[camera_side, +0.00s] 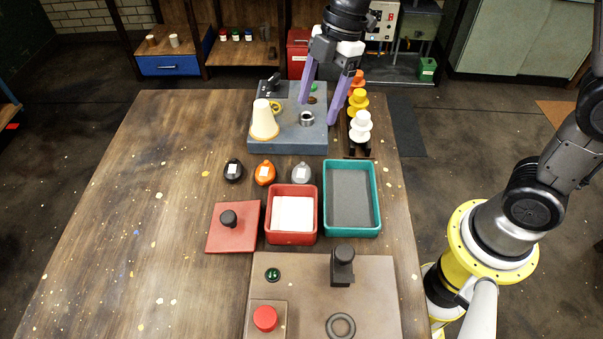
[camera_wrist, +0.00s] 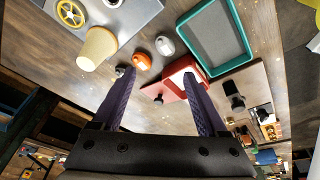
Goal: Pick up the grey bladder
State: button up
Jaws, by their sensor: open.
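The grey bladder (camera_side: 301,173) is a small rounded grey piece with a white label, lying on the wooden table at the right end of a row of three. The orange bladder (camera_side: 265,173) and the black bladder (camera_side: 233,171) lie to its left. In the wrist view the grey bladder (camera_wrist: 165,45) shows at the upper middle, beyond my fingertips. My gripper (camera_side: 333,112) is open and empty, its purple fingers spread above the grey-blue station at the back of the table. The open fingers (camera_wrist: 157,75) also show in the wrist view, apart from every bladder.
A red bin (camera_side: 291,237) with a white bottom and a teal tray (camera_side: 352,233) stand just in front of the bladders. A cream cone (camera_side: 264,120) and a rack of coloured spools (camera_side: 360,125) stand near my gripper. The table's left side is clear.

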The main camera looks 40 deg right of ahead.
aim_at(302, 171)
jog(key=shift+g, duration=0.3)
jog(key=x, duration=1.5)
jog(key=shift+s+f, duration=0.25)
jog(key=shift+f, duration=0.05)
jog(key=c, duration=1.1)
jog(key=shift+r, duration=0.15)
